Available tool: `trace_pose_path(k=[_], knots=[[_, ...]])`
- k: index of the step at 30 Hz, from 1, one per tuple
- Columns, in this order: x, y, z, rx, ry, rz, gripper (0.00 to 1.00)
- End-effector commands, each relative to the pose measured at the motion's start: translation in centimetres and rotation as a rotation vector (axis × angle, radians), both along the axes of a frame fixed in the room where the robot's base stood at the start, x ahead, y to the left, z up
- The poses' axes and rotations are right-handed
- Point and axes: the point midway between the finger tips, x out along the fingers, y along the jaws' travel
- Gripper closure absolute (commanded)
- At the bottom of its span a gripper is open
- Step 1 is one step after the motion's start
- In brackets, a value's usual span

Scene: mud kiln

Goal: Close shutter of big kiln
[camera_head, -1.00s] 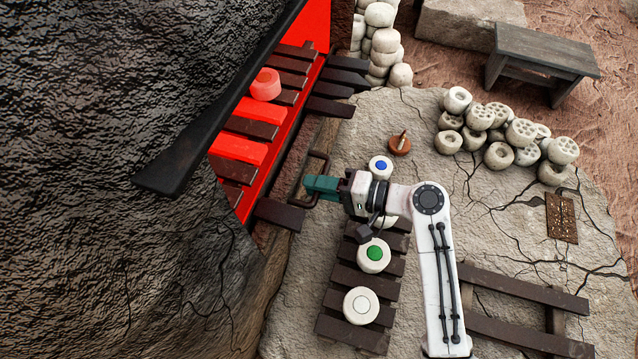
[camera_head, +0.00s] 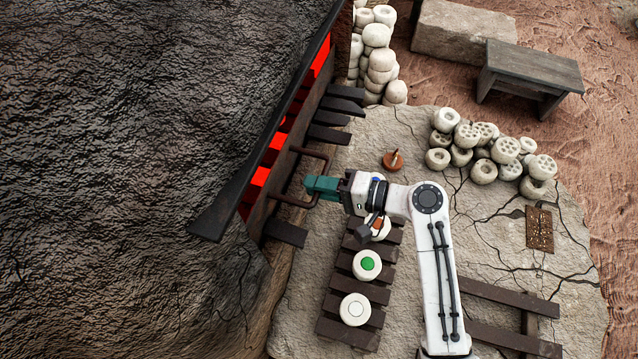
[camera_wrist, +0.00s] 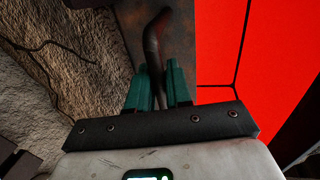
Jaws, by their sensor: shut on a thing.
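The big kiln (camera_head: 130,120) fills the left of the head view, its wall dark and rough. Red glow shows in its opening behind a dark frame-like panel, which appears to be the shutter (camera_head: 300,125). A dark U-shaped handle (camera_head: 318,157) stands out from that panel. My gripper (camera_head: 309,186), with teal fingers, is shut on the lower part of the handle. In the wrist view, the handle bar (camera_wrist: 153,45) runs between the two fingers (camera_wrist: 158,88). Rusty dark metal (camera_wrist: 122,18) lies behind it, with red at the right. The opening's inside is mostly hidden.
A slatted rack (camera_head: 365,245) with round white pieces, one green-topped, stands below my arm. Dark slats (camera_head: 285,232) jut out beside the kiln.

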Motion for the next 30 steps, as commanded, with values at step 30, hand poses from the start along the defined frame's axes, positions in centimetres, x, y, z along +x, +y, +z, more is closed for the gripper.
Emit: trace_pose_path(k=[30], knots=[[0.2, 0.0, 20.6, 0.004, -0.009, -0.002, 1.00]])
